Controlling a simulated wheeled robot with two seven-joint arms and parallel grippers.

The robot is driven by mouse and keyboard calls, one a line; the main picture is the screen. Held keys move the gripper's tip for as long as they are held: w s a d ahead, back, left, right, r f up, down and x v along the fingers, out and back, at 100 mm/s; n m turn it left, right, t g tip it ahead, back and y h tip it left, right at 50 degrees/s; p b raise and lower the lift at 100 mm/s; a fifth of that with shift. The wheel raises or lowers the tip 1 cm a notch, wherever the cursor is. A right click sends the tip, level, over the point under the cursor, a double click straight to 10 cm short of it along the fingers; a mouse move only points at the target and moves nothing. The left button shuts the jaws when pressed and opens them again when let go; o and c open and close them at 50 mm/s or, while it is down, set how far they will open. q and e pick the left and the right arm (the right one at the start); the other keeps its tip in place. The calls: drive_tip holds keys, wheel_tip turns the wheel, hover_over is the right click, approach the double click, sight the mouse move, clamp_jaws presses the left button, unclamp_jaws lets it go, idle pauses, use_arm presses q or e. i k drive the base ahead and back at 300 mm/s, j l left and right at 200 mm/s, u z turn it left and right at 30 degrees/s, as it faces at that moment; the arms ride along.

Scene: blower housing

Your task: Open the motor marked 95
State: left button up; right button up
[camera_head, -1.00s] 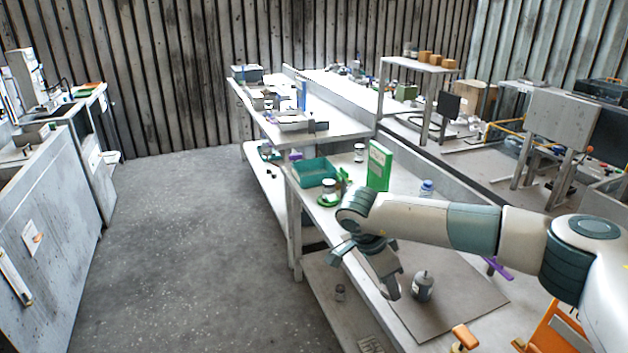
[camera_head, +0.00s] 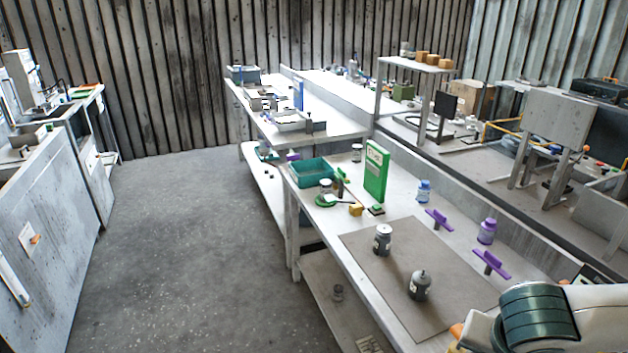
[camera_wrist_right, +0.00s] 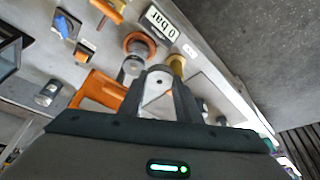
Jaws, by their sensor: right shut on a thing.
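Two small grey motors stand upright on the brown mat (camera_head: 365,262) in the head view. The rear motor (camera_head: 382,240) has a light top; the front motor (camera_head: 420,286) has a dark rounded top with a nub. I cannot read a number on either. In the right wrist view my right gripper (camera_wrist_right: 160,92) is shut on a grey rounded piece (camera_wrist_right: 157,82) with a small hole. It is over the orange fixtures at the bench's near end, away from the mat. In the head view the right gripper is hidden and only my arm shows, bottom right. My left gripper is not in view.
In the wrist view are a "0 bar" display (camera_wrist_right: 161,21), an orange ring fixture (camera_wrist_right: 140,45), an orange frame (camera_wrist_right: 98,90) and a blue knob (camera_wrist_right: 65,25).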

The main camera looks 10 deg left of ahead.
sight(421, 281)
drive_tip(key=i+j+u, duration=0.35)
drive_tip(key=i, duration=0.3)
drive_tip(key=i+j+u, duration=0.35)
drive_tip(key=i, duration=0.4)
drive_tip(key=i+u, duration=0.35)
drive_tip(key=i, duration=0.35)
